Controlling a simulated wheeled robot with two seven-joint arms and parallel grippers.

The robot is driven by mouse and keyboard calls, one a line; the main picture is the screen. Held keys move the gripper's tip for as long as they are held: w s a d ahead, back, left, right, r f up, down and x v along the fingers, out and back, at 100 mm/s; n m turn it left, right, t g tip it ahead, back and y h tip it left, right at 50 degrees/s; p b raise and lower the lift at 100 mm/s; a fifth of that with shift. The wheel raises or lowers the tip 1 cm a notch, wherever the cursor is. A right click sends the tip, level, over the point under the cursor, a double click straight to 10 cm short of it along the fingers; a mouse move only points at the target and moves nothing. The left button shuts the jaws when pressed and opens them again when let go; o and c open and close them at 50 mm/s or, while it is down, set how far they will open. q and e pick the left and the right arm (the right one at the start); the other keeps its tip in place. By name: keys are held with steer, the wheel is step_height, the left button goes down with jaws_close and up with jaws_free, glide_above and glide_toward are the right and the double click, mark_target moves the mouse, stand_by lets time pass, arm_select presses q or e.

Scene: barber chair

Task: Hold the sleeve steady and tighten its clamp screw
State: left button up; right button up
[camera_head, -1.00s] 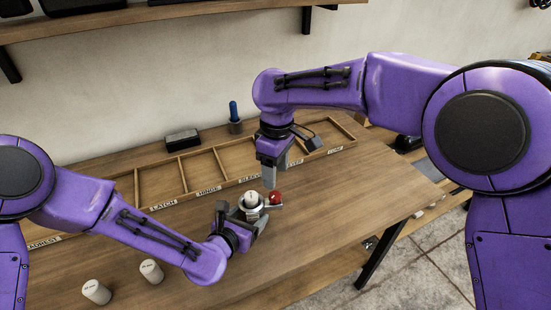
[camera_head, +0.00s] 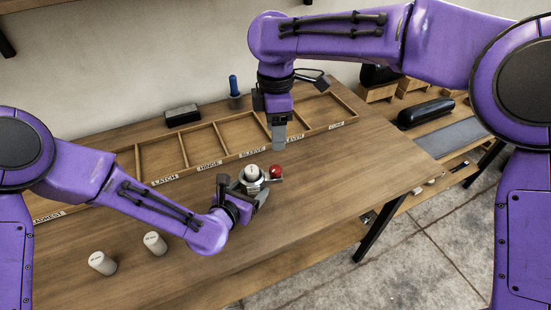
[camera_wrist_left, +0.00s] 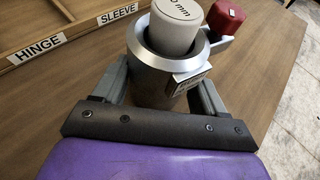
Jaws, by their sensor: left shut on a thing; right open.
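The sleeve (camera_head: 254,187) is a grey metal cylinder standing on the wooden table, with a pale peg (camera_head: 251,171) inside. The sleeve (camera_wrist_left: 150,68) also shows in the left wrist view, where the peg (camera_wrist_left: 172,28) has an "mm" mark, partly cut off. A red knob (camera_head: 276,171), seemingly the clamp screw's, sits on the sleeve's right side; it also shows in the left wrist view (camera_wrist_left: 226,16). My left gripper (camera_head: 244,193) is shut on the sleeve, one finger on each side. My right gripper (camera_head: 279,146) is open, pointing down above and behind the knob, apart from it.
A divided wooden tray (camera_head: 190,171) with labelled compartments lies along the back. Two pale cylinders (camera_head: 102,263) (camera_head: 154,243) stand at the front left. A blue-handled tool (camera_head: 234,88) and a dark block (camera_head: 183,115) are behind the tray. The front middle table is clear.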

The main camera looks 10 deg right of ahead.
mark_target(276, 168)
step_height(276, 168, down, 12)
steer(key=shift+r, duration=0.1)
steer(key=shift+c, duration=0.2)
steer(key=c, duration=1)
